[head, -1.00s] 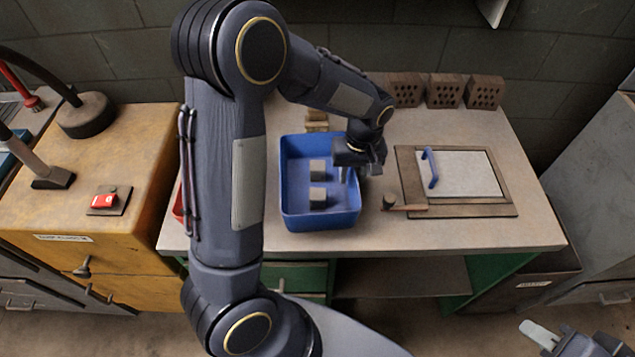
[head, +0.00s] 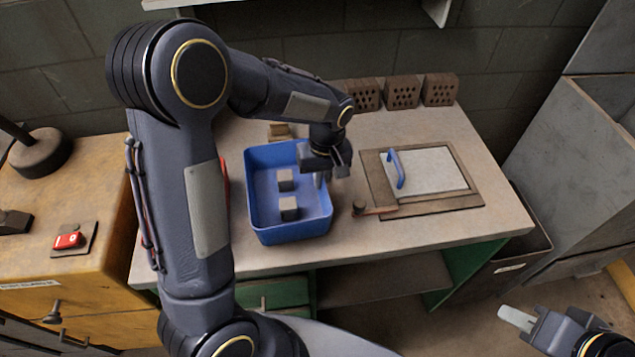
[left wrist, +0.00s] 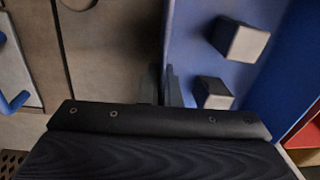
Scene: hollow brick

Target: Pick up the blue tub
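The blue tub (head: 262,232) stands on the worktop, open side up, with two grey blocks (head: 289,208) inside. My left gripper (head: 329,178) is at the tub's right wall, pointing down, one finger inside and one outside. In the left wrist view the fingers (left wrist: 161,86) are close together with the tub's wall (left wrist: 168,40) between them. The tub appears to rest on the worktop. My right gripper (head: 516,318) is at the lower right, away from the table; its finger gap does not show clearly.
Right of the tub lie a small dark-knobbed tool (head: 372,211) and a framed panel with a blue handle (head: 398,168). Several hollow bricks (head: 402,92) stand at the back. A small wooden piece (head: 279,131) is behind the tub. A yellow cabinet (head: 100,255) stands left.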

